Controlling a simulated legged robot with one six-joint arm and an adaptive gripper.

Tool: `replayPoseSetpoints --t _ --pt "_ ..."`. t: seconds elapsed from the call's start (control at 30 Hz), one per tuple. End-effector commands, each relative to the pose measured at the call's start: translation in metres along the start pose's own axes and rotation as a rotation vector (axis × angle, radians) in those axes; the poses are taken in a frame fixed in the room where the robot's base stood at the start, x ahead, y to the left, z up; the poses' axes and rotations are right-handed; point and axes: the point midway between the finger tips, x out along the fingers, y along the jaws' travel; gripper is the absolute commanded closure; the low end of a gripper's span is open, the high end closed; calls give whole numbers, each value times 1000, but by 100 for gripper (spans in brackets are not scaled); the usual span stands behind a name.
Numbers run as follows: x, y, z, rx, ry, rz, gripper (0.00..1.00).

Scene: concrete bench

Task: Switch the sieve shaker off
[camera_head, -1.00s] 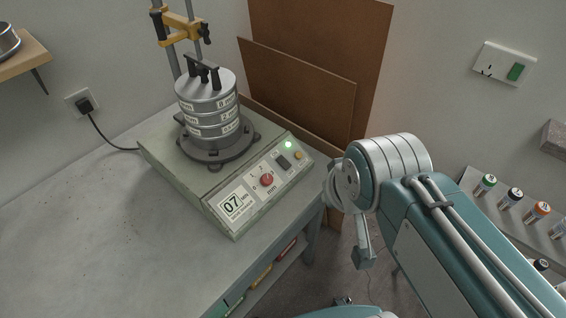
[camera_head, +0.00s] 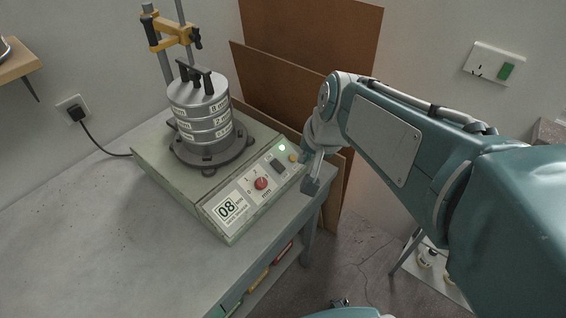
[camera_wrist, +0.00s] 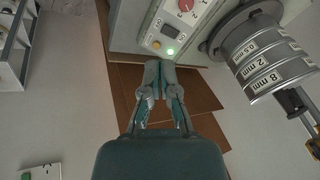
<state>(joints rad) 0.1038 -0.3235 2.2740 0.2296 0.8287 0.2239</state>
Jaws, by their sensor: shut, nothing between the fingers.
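The sieve shaker (camera_head: 163,162) sits on the bench with a stack of metal sieves (camera_head: 204,117) on top. Its sloped front panel carries a display reading 08 (camera_head: 227,208), a red knob (camera_head: 261,183), a dark rocker switch (camera_head: 278,165), a lit green lamp (camera_head: 282,148) and an amber button (camera_head: 293,157). In the wrist view the green lamp (camera_wrist: 170,52) glows beside the switch (camera_wrist: 169,31). My gripper (camera_wrist: 160,66) is shut and empty, its tips close to the panel's edge near the amber button (camera_wrist: 156,44). Whether they touch is unclear. In the head view my gripper (camera_head: 308,180) is beside the panel's right end.
A yellow clamp (camera_head: 170,40) on upright rods stands behind the sieves. Brown boards (camera_head: 300,80) lean against the wall. A plug and cable (camera_head: 76,112) run to the shaker. The bench top (camera_head: 75,215) at left is clear.

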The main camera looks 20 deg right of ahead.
Motion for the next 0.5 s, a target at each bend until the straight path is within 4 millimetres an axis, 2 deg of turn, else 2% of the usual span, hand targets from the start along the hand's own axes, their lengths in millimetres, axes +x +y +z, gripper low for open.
replayPoseSetpoints --t 0.3,0.5 --pt "56 -2 -56 315 -73 -36 100" --pt "85 2 -81 465 -101 -50 100"
